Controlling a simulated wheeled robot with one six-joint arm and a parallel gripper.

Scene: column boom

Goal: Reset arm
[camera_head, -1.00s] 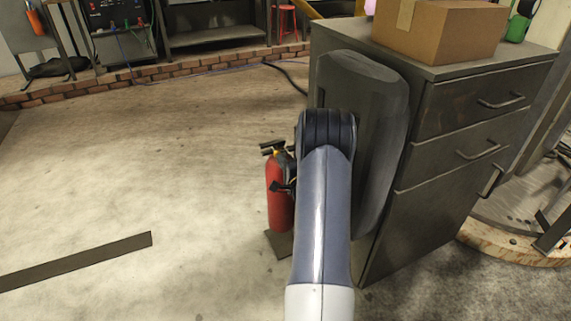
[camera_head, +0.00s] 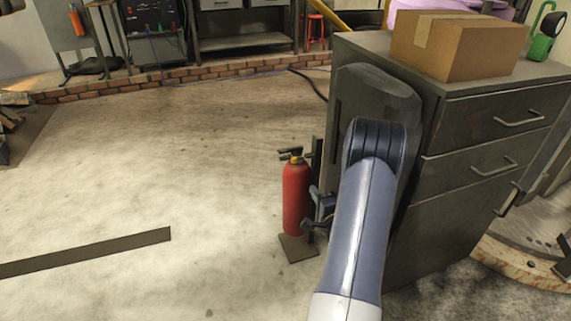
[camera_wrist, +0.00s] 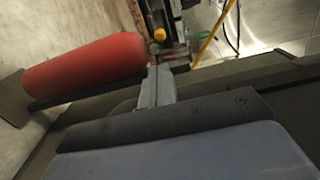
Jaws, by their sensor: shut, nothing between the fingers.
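My arm (camera_head: 361,225) reaches forward in the head view, in front of the side of a dark cabinet. My gripper (camera_wrist: 158,84) shows in the wrist view with its fingers together and nothing between them. In the head view the end of the arm is mostly hidden behind its own link; a dark part shows just right of the red fire extinguisher (camera_head: 296,197). The extinguisher stands upright on a small dark base plate (camera_head: 298,250). In the wrist view the extinguisher (camera_wrist: 85,62) lies across the upper left, close to the fingers; I cannot tell whether they touch.
The dark drawer cabinet (camera_head: 440,235) stands close on the right, with a cardboard box (camera_head: 455,45) on top. A flat dark strip (camera_head: 85,253) lies on the floor at left. A low brick edge (camera_head: 200,76) runs along the back. The floor at left is mostly clear.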

